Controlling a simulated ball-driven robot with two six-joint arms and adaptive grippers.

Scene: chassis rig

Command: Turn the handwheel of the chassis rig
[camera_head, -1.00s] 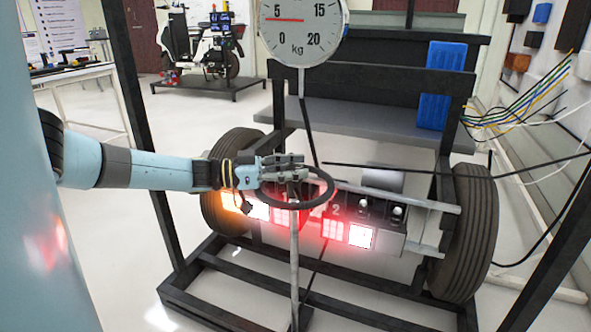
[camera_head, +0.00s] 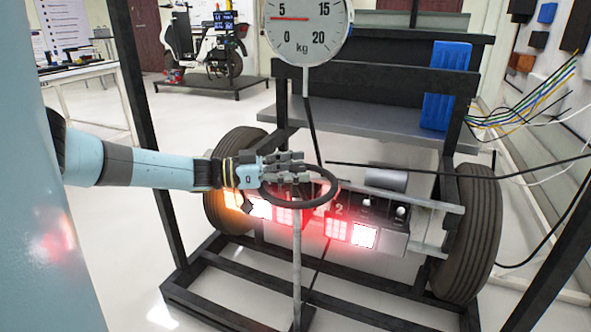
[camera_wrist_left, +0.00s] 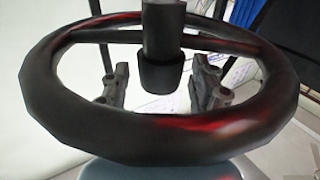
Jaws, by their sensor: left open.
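The handwheel (camera_head: 328,192) is a dark ring on a thin grey upright post (camera_head: 297,255) in front of the chassis rig (camera_head: 415,215). My left gripper (camera_head: 296,166) is at the wheel's far-left side, reaching over its upper part in the head view. In the left wrist view the wheel (camera_wrist_left: 160,138) fills the picture, with its hub and spokes at the top. The two fingers of the left gripper (camera_wrist_left: 160,92) stand apart, seen through the opening of the wheel, one on each side of the hub. Whether they touch the wheel is unclear. My right gripper is out of view.
A dial scale (camera_head: 308,30) hangs above the wheel. Tyres (camera_head: 467,230) flank the rig, with red and white lamps (camera_head: 350,232) between. Dark frame posts (camera_head: 150,130) stand at both sides, and cables (camera_head: 525,105) hang at the right.

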